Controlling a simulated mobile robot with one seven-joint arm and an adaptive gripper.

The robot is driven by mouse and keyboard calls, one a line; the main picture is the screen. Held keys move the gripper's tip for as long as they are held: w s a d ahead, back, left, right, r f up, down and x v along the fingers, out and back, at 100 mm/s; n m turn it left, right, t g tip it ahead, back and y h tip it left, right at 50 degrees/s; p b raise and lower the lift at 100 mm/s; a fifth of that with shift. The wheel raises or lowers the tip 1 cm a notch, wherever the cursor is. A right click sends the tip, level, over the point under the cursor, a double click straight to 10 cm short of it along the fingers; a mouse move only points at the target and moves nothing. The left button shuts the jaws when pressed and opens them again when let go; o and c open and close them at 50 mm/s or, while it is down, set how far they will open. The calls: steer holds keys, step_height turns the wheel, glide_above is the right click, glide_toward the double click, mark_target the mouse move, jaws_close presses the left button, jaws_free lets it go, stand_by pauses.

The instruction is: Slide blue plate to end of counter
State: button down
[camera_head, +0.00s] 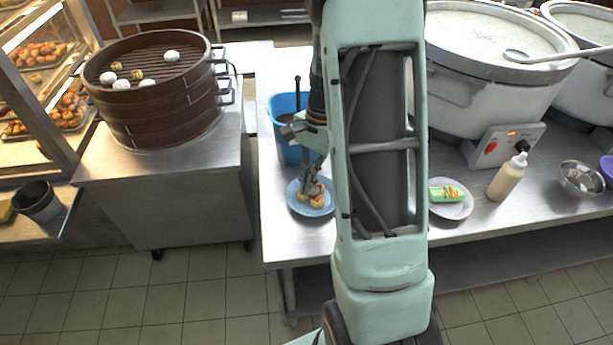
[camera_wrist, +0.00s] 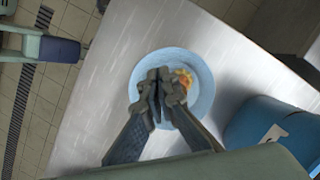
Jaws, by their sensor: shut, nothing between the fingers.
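The blue plate (camera_head: 318,207) lies on the steel counter (camera_head: 285,236) near its left end, to the left of my arm. It carries small yellow-brown food pieces (camera_head: 316,196). In the wrist view the plate (camera_wrist: 207,85) sits at the centre, with food (camera_wrist: 184,79) on it partly hidden by the fingers. My gripper (camera_head: 310,190) is shut and empty, its fingertips over the plate. It also shows in the wrist view (camera_wrist: 155,88). I cannot tell whether the fingertips touch the plate or food.
A blue bucket (camera_head: 290,143) stands just behind the plate; it also shows in the wrist view (camera_wrist: 262,125). Right of my arm are a white plate (camera_head: 456,211) with a green item, a bottle (camera_head: 507,175) and a metal bowl (camera_head: 580,178). Counter left of the blue plate is clear.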

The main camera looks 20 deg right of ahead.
mark_target(302, 211)
steer(key=shift+x, duration=2.8)
steer(key=s+a, duration=0.1)
steer(key=a, duration=0.1)
steer(key=s+a, duration=0.1)
steer(key=a, duration=0.1)
steer(key=s+a, duration=0.1)
steer(key=a, duration=0.1)
steer(key=shift+s+a, duration=0.2)
